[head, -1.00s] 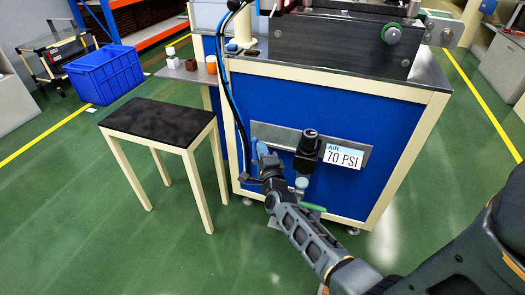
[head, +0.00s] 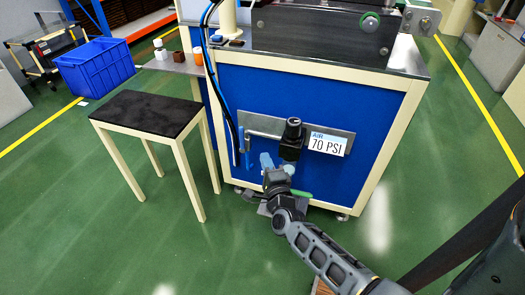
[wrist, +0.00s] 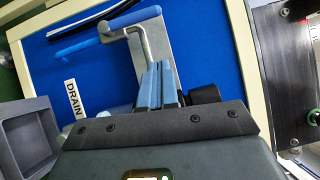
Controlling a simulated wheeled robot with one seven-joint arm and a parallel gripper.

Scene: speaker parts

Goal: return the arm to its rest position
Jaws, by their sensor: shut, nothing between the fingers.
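My gripper (head: 267,162) is in front of the blue machine panel, just below the grey air plate. In the wrist view its two blue fingers (wrist: 161,82) are pressed together with nothing between them. A bent metal lever with a blue grip (wrist: 134,20) lies beyond the fingertips in the wrist view. The lever (head: 262,134) also shows in the head view, up and left of the gripper. The gripper appears apart from it. My arm reaches in from the lower right.
A black regulator (head: 291,138) and a "70 PSI" label (head: 328,144) are on the plate. A grey bin (wrist: 28,140) and a "DRAIN" label (wrist: 74,99) show in the wrist view. A black-topped stool (head: 148,113) stands left. A blue crate (head: 95,66) is farther back. Green floor is open in front.

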